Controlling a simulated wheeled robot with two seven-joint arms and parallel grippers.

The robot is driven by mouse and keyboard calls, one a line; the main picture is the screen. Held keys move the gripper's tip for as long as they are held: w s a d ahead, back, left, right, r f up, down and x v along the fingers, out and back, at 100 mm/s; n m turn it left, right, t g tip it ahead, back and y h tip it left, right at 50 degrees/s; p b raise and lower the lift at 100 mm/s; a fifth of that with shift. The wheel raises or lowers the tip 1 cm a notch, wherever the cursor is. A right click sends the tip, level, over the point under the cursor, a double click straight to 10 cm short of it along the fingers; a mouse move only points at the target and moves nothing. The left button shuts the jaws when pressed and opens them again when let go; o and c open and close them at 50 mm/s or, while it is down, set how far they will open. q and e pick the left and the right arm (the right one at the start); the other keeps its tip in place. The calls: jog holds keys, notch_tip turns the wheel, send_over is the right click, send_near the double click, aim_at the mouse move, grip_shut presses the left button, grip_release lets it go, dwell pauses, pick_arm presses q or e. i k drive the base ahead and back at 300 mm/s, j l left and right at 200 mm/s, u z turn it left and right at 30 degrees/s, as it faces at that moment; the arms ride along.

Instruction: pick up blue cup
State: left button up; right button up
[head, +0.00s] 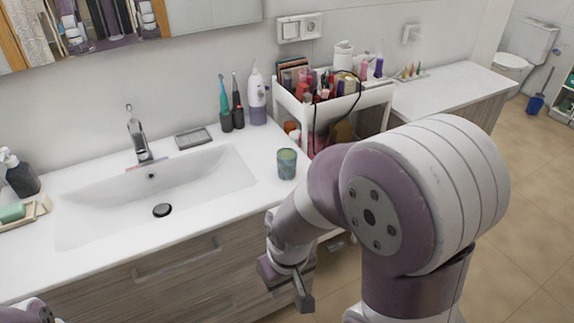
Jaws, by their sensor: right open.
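The blue cup (287,164) is a small blue-green patterned cup. It stands upright near the right end of the white sink counter, right of the basin. My right gripper (286,284) is open and hangs in front of the cabinet, below the counter's front edge. It is below the cup in the picture and apart from it, with nothing seen between its fingers. Only a small piece of my left arm shows at the bottom left corner; I cannot make out its gripper.
The basin (110,204) and faucet (138,135) are left of the cup. Toothbrushes and a white dispenser (257,98) stand behind it. A white cart (372,98) full of cosmetics is close on the right. Bare counter lies around the cup.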

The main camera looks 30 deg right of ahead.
aim_at(286, 157)
jog(key=i+j+z, duration=0.55)
jog(key=z, duration=0.3)
jog(key=i+j+z, duration=0.15)
jog(key=j+z, duration=0.25)
jog(key=j, duration=0.15)
